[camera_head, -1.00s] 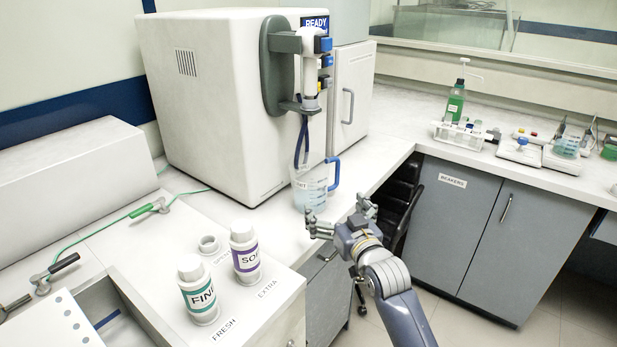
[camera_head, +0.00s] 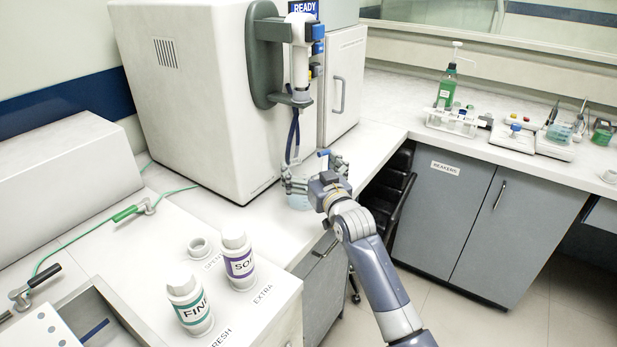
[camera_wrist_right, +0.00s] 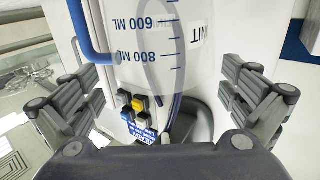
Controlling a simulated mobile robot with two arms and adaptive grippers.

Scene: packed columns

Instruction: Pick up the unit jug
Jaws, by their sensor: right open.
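The unit jug (camera_head: 299,202) is a clear jug with a blue handle. It stands on the white counter under the dispenser, mostly hidden behind my right gripper (camera_head: 312,174). In the right wrist view, the jug (camera_wrist_right: 150,45) fills the middle, with blue volume marks and its label seen upside down. There my right gripper (camera_wrist_right: 160,82) is open, with one finger on each side of the jug. A gap shows at the right finger; the left finger is close to the blue handle (camera_wrist_right: 88,35). My left gripper is out of view.
The dispenser machine (camera_head: 190,95) stands close behind, its dark tubes (camera_head: 293,138) hanging over the jug. Two labelled bottles, one green-banded (camera_head: 188,302) and one purple-banded (camera_head: 238,262), stand on the near counter. A dark chair (camera_head: 392,190) is under the counter gap.

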